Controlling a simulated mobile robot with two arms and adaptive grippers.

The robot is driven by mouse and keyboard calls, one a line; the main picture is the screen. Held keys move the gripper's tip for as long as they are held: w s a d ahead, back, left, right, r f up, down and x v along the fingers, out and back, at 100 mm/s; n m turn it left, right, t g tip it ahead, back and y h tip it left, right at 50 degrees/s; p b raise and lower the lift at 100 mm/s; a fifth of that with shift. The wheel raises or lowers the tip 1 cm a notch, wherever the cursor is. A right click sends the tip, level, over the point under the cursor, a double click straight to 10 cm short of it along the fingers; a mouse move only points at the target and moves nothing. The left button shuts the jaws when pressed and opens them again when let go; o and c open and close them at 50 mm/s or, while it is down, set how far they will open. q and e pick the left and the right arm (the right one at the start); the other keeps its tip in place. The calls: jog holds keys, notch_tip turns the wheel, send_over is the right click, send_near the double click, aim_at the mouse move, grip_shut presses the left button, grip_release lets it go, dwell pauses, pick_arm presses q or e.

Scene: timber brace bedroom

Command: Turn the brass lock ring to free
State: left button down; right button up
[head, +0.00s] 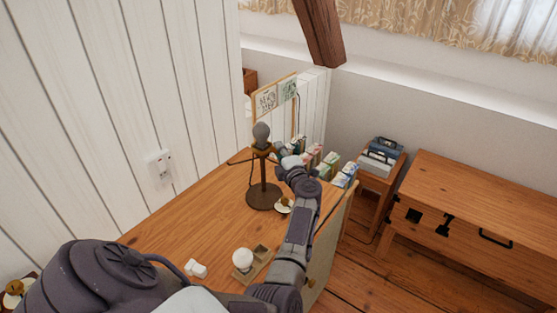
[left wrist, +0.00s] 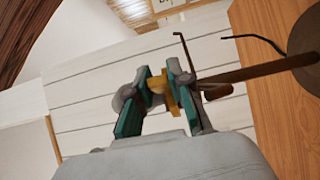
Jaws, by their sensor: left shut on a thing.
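A dark lamp stand with a round brown base (head: 264,195) stands upright on the wooden table, with a grey bulb (head: 261,131) on top. The brass lock ring (head: 262,147) sits just below the bulb; it also shows in the left wrist view (left wrist: 157,85). My left gripper (left wrist: 158,92) is shut on the brass ring, with its teal pads on either side. The grey bulb shows partly behind one finger in that view. The ring's turn position cannot be told. My right gripper is not in view.
On the table (head: 190,220), a white globe (head: 243,259) sits in a small tray and a white block (head: 196,268) lies to its left. A brass-and-white item (head: 284,206) lies by the base. Several small cartons (head: 328,164) line the far right edge. The table's left part is clear.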

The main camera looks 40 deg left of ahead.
pick_arm(q)
jog(key=shift+w+f+n+g+b, duration=0.1)
jog(key=shift+w+n+g+b, duration=0.2)
jog(key=shift+g, duration=0.1)
jog(key=shift+a+r+y, duration=0.1)
jog(key=shift+r+y, duration=0.15)
jog(key=shift+y, duration=0.05)
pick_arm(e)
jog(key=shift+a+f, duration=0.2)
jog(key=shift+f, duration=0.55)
